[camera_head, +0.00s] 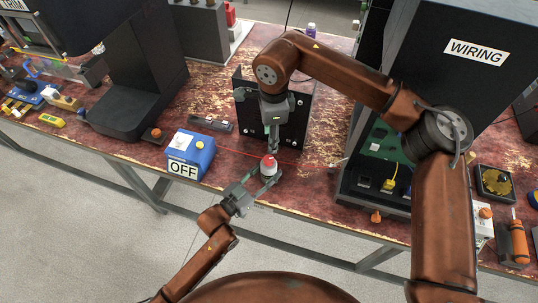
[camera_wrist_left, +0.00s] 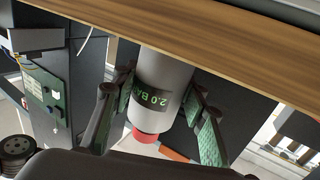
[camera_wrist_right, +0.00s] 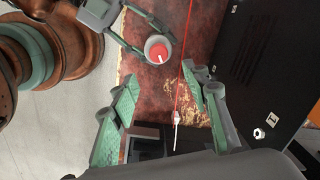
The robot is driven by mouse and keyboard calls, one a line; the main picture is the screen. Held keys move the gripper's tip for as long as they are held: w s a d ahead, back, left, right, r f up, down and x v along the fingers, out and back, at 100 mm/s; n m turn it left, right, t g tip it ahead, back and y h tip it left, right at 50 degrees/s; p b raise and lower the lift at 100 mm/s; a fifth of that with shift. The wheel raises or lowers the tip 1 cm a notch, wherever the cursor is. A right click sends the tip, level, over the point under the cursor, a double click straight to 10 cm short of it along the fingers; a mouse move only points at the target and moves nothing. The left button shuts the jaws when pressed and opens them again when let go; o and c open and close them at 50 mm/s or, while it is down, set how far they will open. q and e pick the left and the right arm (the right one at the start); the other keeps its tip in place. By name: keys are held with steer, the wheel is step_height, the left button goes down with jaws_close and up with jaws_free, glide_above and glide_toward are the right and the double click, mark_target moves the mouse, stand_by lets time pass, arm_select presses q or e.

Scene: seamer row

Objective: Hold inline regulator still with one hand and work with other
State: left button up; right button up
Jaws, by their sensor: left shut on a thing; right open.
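The inline regulator is a pale cylinder with a red cap (camera_head: 268,162), near the table's front edge. My left gripper (camera_head: 264,180) is shut around its sides. In the left wrist view the regulator body (camera_wrist_left: 165,75) sits between the pads, showing a dark band with green "2.0 BA" lettering and the red cap at one end. My right gripper (camera_head: 273,146) points down close above the regulator in the head view. The right wrist view shows its fingers (camera_wrist_right: 160,78) spread with nothing gripped; the regulator's red cap (camera_wrist_right: 159,52) appears beyond their tips.
A blue box marked OFF (camera_head: 190,152) stands left. A dark bolted plate (camera_head: 300,112) stands behind, and a dark WIRING cabinet (camera_head: 440,75) rises right. Worn red tabletop shows between.

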mark_target(269, 158)
steer(key=f+n, duration=0.1)
steer(key=f, duration=0.2)
steer(key=f+n, duration=0.1)
steer(key=f, duration=0.3)
steer(key=f+n, duration=0.1)
steer(key=f, duration=0.3)
steer(key=shift+w+a+g, duration=0.2)
steer(key=shift+a+g, duration=0.05)
steer(key=shift+g, duration=0.05)
steer(key=shift+c, duration=0.7)
steer(key=c, duration=1)
